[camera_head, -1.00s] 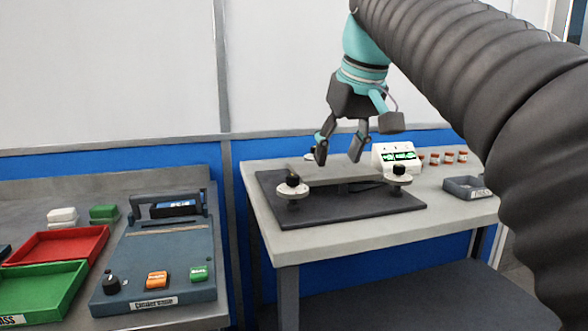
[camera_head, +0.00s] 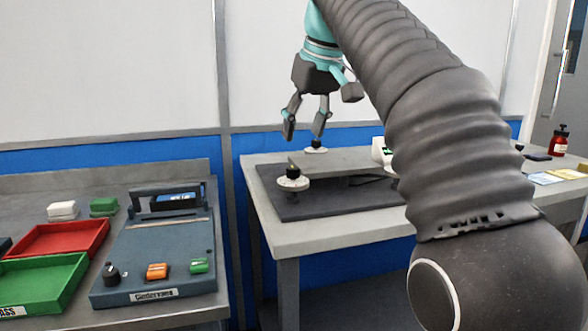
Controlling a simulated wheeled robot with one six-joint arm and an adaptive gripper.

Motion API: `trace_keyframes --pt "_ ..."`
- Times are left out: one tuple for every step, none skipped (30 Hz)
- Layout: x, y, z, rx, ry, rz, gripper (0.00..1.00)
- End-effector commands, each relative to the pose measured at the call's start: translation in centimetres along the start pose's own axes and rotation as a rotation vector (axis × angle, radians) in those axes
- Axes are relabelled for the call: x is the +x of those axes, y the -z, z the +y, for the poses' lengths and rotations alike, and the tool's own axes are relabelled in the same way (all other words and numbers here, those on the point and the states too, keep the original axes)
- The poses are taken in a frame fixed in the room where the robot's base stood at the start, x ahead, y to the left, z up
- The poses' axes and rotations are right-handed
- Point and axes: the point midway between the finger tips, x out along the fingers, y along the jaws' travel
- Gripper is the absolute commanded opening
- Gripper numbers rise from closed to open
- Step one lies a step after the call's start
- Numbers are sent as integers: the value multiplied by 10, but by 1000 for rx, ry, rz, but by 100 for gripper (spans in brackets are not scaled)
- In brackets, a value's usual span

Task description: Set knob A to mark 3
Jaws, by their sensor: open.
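My gripper (camera_head: 304,129) is open and empty, fingers pointing down, in the air above the table on the right. A black knob on a round white dial (camera_head: 293,180) stands at the front left of a grey plate fixture, below my gripper. A second knob on a white dial (camera_head: 316,147) shows behind the plate, just under the right fingertip in the picture; I cannot tell the distance between them. My arm hides the fixture's right side. Letters and dial marks are too small to read, so I cannot tell which knob is A.
The grey plate (camera_head: 340,160) lies over a dark base mat (camera_head: 330,204). A blue-grey console (camera_head: 150,250) with a black knob, an orange button and a green button stands left. Red (camera_head: 60,240) and green (camera_head: 40,285) trays lie beside it. A red bottle (camera_head: 559,142) stands far right.

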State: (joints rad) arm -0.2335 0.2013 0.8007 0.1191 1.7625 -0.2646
Motion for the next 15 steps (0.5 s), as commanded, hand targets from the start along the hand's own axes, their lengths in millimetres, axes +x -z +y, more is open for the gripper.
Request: trace_keyframes --pt "16 -2 0 0 1 -2 54" --pt "21 -2 0 0 1 -3 54" --pt "28 -2 0 0 1 -3 54" --pt "34 -2 0 0 1 -2 54" --pt "39 -2 0 0 1 -3 54" --pt "46 -2 0 1 1 -2 54" --pt "51 -2 0 1 1 -2 54" --pt "56 -2 0 1 1 -2 54" --pt "62 -2 0 1 0 -2 54" --pt "66 -2 0 1 0 -1 54" --pt "70 -2 0 1 0 -2 54" --pt "74 -1 0 1 0 -2 54" --pt "77 -1 0 1 0 -1 54" --pt "80 -1 0 1 0 -1 54" --pt "83 -1 0 1 0 -1 54"
